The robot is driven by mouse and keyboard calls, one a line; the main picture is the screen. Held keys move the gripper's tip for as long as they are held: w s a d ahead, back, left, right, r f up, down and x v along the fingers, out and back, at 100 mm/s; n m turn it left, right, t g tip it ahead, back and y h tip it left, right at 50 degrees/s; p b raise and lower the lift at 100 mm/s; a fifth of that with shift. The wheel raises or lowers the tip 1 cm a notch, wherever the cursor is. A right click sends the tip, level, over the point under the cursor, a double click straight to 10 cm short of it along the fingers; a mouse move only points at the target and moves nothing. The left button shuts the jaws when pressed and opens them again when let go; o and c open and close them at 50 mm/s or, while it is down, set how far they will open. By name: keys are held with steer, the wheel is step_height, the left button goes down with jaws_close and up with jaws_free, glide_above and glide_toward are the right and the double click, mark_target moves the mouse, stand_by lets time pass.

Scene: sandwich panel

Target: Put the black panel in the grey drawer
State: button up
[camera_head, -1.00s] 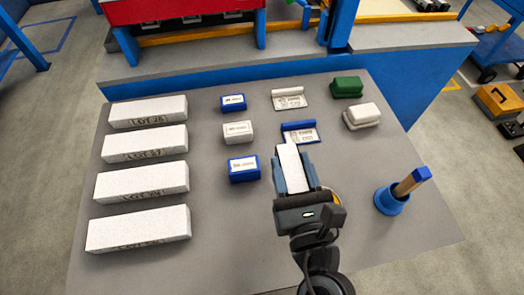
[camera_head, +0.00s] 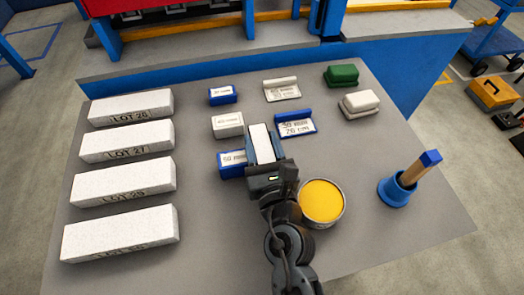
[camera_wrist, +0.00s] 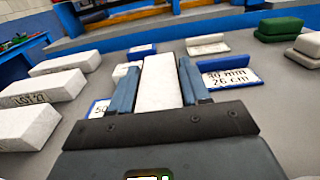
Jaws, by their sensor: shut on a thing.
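My gripper (camera_head: 261,134) is shut on a white block (camera_wrist: 158,85), which lies lengthwise between the two blue-grey fingers in the wrist view. In the head view my gripper is over the middle of the grey table, in front of the small labelled boxes and partly covering a blue one. No black panel is clearly recognisable in either view. No grey drawer is clearly recognisable either.
On the grey table (camera_head: 200,200), several long white blocks (camera_head: 125,180) labelled LOT stand left. Small boxes (camera_head: 228,125), label stands (camera_head: 295,124), green (camera_head: 340,75) and white erasers (camera_head: 360,103) stand behind. A yellow-topped tin (camera_head: 322,202) and blue brush cup (camera_head: 397,192) are right.

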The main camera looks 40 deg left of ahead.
steer(key=shift+f, duration=0.3)
steer(key=shift+f, duration=0.15)
steer(key=o, duration=1.1)
steer(key=shift+r, duration=0.2)
